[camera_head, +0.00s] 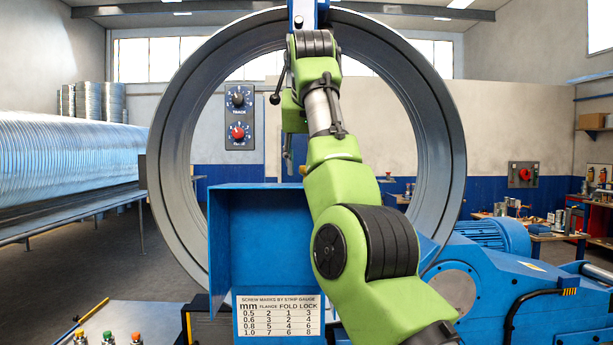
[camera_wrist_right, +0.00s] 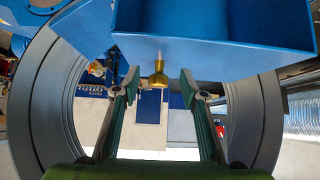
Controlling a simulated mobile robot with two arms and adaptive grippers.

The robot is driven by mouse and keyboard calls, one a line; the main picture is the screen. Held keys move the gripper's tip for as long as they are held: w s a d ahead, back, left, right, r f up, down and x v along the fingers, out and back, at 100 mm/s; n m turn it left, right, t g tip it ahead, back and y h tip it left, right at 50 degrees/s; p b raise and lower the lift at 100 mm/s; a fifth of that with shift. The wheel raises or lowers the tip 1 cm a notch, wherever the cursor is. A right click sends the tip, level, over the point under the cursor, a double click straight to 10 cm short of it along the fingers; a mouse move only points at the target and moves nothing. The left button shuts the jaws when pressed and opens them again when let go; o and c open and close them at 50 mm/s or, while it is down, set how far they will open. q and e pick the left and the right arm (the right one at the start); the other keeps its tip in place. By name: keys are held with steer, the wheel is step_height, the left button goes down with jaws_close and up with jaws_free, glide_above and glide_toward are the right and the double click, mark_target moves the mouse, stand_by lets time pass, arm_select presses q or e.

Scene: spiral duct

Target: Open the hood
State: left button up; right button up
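A blue box-like housing (camera_head: 260,235), which looks like the hood, stands in front of the large grey ring (camera_head: 175,150). It also shows at the top of the right wrist view (camera_wrist_right: 215,25). A brass knob (camera_wrist_right: 158,78) on a thin stem sticks out from the housing there. My right arm crosses the middle of the head view, and its gripper (camera_head: 288,150) hangs above the housing, partly hidden by the arm. In the right wrist view my right gripper (camera_wrist_right: 160,88) is open, with the knob between its fingertips and a gap on each side. My left gripper is not in view.
A chart of screw marks (camera_head: 278,315) is on the housing's front. A dial panel (camera_head: 239,116) shows through the ring. A blue motor (camera_head: 490,237) stands at right, a long ribbed duct (camera_head: 70,155) at left, and a bench with small knobs (camera_head: 108,335) at bottom left.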

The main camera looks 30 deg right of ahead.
steer(key=v, duration=0.7)
steer(key=shift+s+r, duration=0.15)
steer(key=shift+s, duration=0.05)
steer(key=shift+a, duration=0.1)
steer(key=shift+c, duration=0.3)
